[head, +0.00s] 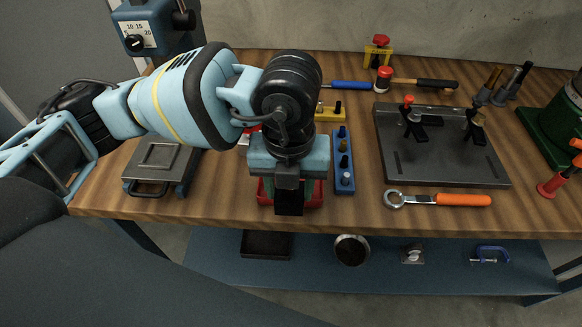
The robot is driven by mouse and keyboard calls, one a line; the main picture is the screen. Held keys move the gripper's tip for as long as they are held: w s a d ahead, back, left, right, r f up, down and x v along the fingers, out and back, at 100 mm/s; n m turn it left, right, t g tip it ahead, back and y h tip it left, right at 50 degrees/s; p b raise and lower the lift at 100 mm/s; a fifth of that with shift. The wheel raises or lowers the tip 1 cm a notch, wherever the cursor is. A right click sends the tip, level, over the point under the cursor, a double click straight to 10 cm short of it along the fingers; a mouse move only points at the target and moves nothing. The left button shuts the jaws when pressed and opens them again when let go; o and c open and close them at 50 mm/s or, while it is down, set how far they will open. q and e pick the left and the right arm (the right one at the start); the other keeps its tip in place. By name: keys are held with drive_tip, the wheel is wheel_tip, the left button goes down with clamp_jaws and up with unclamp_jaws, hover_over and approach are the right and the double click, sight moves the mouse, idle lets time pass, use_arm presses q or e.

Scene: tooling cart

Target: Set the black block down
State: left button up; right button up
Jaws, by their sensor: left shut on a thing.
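My left gripper (288,183) reaches over the workbench and points down. It is shut on a black block (289,204), whose lower part shows below the jaws. The block is in front of or above a red tray (314,200). My gripper and arm hide most of the tray, and I cannot tell whether the block touches it. My right gripper is not in view.
A blue strip with pegs (343,180) lies just right of the gripper. Further right are a dark fixture plate (440,160) and an orange-handled wrench (462,200). A grey plate device (158,160) sits at left. The wooden bench's (230,205) front edge is close by.

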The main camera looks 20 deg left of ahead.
use_arm(q)
drive_tip(key=w, duration=0.2)
drive_tip(key=w+a, duration=0.1)
drive_tip(key=w, duration=0.2)
drive_tip(key=shift+w+a+f, duration=0.25)
drive_tip(key=shift+w+a, duration=0.25)
drive_tip(key=shift+w, duration=0.25)
drive_tip(key=shift+w+f, duration=0.2)
drive_tip(key=shift+f, duration=1.6)
drive_tip(key=shift+f, duration=0.1)
drive_tip(key=o, duration=0.7)
drive_tip(key=shift+f, duration=0.1)
drive_tip(key=o, duration=0.4)
